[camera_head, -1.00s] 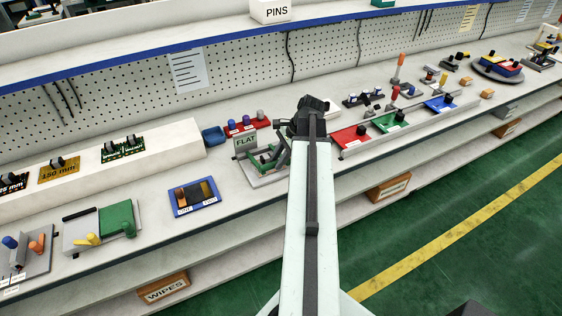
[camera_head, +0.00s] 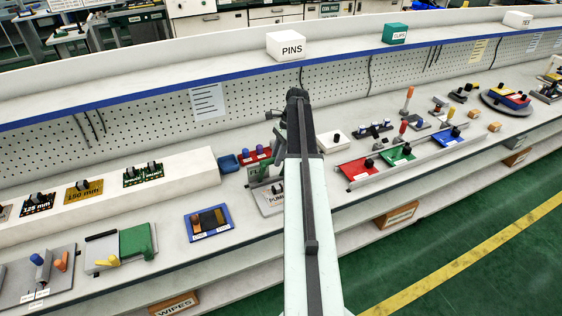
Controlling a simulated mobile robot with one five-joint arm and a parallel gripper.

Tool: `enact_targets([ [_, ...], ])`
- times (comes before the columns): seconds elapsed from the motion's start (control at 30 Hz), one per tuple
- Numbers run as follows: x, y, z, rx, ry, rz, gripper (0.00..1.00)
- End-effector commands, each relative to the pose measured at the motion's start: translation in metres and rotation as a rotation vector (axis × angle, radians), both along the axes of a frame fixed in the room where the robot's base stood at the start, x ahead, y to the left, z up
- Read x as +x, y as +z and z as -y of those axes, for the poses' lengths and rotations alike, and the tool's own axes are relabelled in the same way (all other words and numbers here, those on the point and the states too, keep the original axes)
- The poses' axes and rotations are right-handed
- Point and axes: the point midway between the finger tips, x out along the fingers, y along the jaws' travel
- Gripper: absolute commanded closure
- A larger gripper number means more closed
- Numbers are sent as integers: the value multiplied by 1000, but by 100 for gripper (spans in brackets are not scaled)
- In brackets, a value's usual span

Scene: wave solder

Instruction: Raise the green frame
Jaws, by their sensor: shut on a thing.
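The green frame (camera_head: 264,171) shows beside my arm at mid-bench. It stands up steeply from its grey base plate (camera_head: 268,204), and part of it is hidden behind my arm. A label starting "PUM" shows on the bare plate. My gripper (camera_head: 276,152) is at the frame's raised side, shut on it; the fingertips are small and partly hidden by the arm. A card marked "FL…" (camera_head: 255,170) stands behind the frame, partly covered.
A red rack with purple-topped pegs (camera_head: 256,154) and a blue bin (camera_head: 229,163) stand close behind. A blue tray (camera_head: 209,238) lies to the left. Red (camera_head: 358,168) and green (camera_head: 397,154) trays lie to the right. A shelf with a blue edge (camera_head: 200,95) runs behind.

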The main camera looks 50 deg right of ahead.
Motion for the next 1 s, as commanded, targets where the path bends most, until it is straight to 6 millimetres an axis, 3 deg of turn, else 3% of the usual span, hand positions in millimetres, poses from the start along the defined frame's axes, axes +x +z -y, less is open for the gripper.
enact_targets([
  [0.03, 11, 0, 6, -3, -3, -1, 100],
  [0.2, 17, 2, 7, 16, -3, -38, 100],
  [0.7, 19, 4, 8, 24, -4, -54, 100],
  [0.73, 19, 4, 8, 24, -4, -54, 68],
  [0.77, 19, 4, 8, 25, -4, -55, 59],
  [0.8, 19, 4, 8, 24, -4, -55, 55],
  [1.0, 17, 3, 8, 23, -5, -56, 55],
])
